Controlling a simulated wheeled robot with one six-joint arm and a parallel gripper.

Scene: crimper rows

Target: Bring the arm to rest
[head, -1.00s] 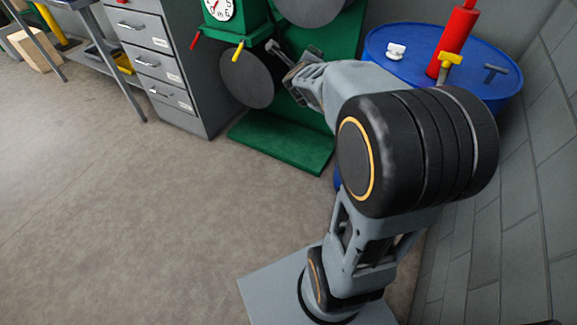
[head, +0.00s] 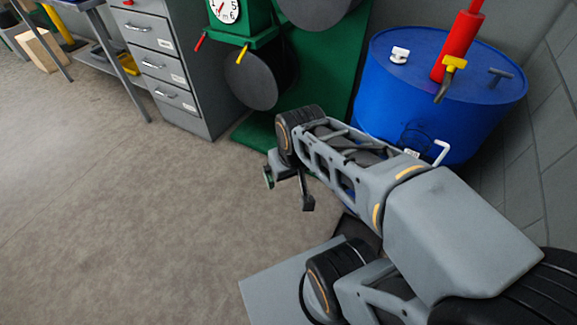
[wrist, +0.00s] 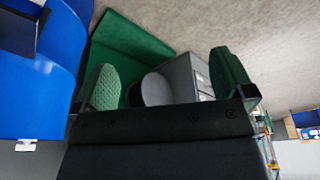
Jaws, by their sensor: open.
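My gripper (head: 288,190) hangs low in front of the green machine in the head view, at the far end of my folded arm. In the wrist view its two green-padded fingers (wrist: 168,85) stand wide apart with nothing between them. The fingers touch nothing that I can see. Part of the gripper is hidden behind my wrist in the head view.
A blue drum (head: 432,105) stands just right of my forearm, with a red cylinder (head: 458,45) and small fittings on top. The green machine (head: 340,75) with crank handles and a grey drawer cabinet (head: 165,62) are behind. Floor to the left is clear.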

